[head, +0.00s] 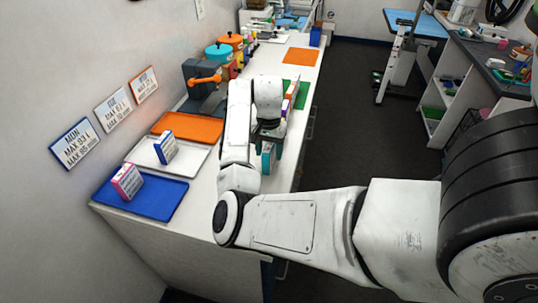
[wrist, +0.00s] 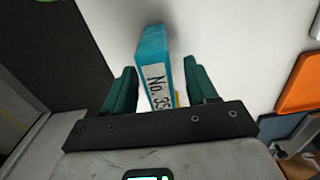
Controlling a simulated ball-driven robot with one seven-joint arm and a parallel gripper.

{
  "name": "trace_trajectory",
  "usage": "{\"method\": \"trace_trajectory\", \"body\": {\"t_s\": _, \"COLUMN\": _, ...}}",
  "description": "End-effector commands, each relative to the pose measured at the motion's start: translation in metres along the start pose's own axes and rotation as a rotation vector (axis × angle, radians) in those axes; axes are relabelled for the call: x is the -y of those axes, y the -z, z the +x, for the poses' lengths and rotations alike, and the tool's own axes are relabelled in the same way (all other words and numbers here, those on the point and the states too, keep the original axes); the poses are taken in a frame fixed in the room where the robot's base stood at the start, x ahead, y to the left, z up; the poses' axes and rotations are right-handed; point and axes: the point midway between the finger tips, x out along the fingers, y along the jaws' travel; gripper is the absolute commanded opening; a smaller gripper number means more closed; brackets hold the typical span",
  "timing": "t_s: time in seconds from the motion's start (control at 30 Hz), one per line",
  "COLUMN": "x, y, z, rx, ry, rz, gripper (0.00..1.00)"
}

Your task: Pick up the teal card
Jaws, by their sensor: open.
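The teal card (wrist: 153,58) is a thick upright block with a white label reading "No. 35". In the wrist view it stands a little tilted between the two dark green fingers of my gripper (wrist: 160,86), with a gap on each side. The fingers are open and hold nothing. In the head view a teal piece (head: 266,160) shows on the white counter below my gripper (head: 271,138), partly covered by my arm. The card's base is hard to make out.
On the white counter (head: 225,215) are a blue tray (head: 160,203) with a pink-edged card (head: 127,181), a white tray (head: 187,167) with a blue-edged card (head: 166,148), and an orange tray (head: 187,126). A green mat (head: 302,98) and orange mat (head: 300,56) lie farther back.

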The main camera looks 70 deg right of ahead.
Motion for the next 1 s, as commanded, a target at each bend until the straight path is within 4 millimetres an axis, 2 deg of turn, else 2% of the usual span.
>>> {"method": "trace_trajectory", "body": {"t_s": 0.3, "x": 0.0004, "y": 0.0002, "z": 0.0055, "rx": -0.001, "ry": 0.001, "rz": -0.001, "gripper": 0.56}}
{"method": "trace_trajectory", "body": {"t_s": 0.87, "x": 0.0002, "y": 0.0002, "z": 0.0051, "rx": -0.001, "ry": 0.001, "rz": 0.000, "gripper": 0.03}}
{"method": "trace_trajectory", "body": {"t_s": 1.0, "x": 0.0003, "y": 0.0002, "z": 0.0050, "rx": -0.001, "ry": 0.001, "rz": 0.000, "gripper": 0.01}}
